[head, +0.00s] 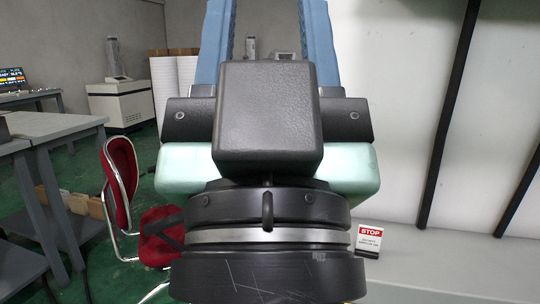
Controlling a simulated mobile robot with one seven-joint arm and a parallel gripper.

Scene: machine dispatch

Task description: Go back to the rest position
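My gripper (267,20) fills the middle of the head view, with its black body and pale green sides seen close up. Its two blue fingers point up and stand wide apart. Their tips are cut off by the top edge of the picture. Nothing shows between the visible parts of the fingers except the room behind. No object of the task is in view.
A red chair (122,172) stands close on the left, partly behind my arm. Grey tables (65,127) are at the left edge. A white machine (120,104) stands further back. A large white panel (400,100) and a STOP sign (369,240) are on the right.

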